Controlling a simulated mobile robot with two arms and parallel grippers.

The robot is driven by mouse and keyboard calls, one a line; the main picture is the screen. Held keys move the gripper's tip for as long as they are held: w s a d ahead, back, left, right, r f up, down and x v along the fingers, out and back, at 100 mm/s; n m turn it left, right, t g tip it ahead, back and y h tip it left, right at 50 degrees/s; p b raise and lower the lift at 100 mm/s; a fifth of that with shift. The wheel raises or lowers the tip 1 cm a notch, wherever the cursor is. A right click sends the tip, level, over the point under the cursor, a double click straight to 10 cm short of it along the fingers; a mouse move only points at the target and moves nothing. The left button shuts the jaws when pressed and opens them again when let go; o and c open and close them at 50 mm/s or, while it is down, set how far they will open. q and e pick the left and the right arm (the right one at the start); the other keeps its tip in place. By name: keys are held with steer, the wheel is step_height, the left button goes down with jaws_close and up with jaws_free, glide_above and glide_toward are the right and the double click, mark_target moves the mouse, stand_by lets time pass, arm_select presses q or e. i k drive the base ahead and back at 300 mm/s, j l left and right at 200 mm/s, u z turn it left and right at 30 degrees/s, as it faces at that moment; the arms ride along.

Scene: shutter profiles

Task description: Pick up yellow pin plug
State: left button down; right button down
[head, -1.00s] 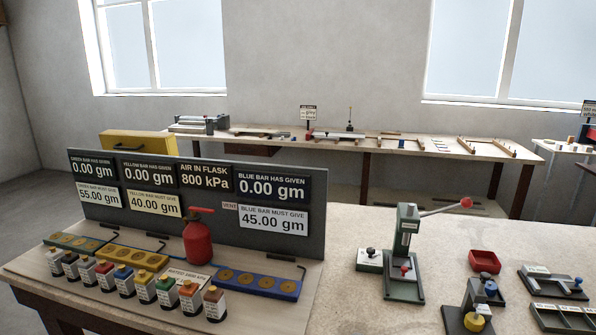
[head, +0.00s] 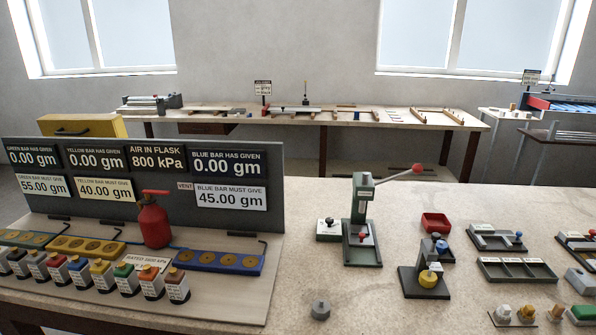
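No piece is plainly marked as the yellow pin plug. A round yellow part (head: 428,279) sits low on the front of a small dark fixture (head: 410,284) on the right-hand table. Several small pieces stand at the bottom right edge, among them a pale one (head: 503,313) and a tan one (head: 527,312); they are too small to tell apart surely. A yellow-capped bottle (head: 101,275) stands in the row at the left. Neither of my grippers is in view.
A green hand press (head: 362,235) with a red-knobbed lever stands mid-table. A red tray (head: 437,222), a grey compartment tray (head: 516,271) and a grey knobbed piece (head: 320,309) lie around it. A sign panel (head: 240,180) and red flask (head: 153,222) stand left. The table between is clear.

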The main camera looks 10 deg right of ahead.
mark_target(427, 282)
steer(key=k+l+z, duration=0.2)
steer(key=l, duration=0.25)
steer(key=l+z, duration=0.15)
steer(key=l, duration=0.25)
steer(key=l+z, duration=0.2)
steer(key=l, duration=0.3)
steer(key=k, duration=0.05)
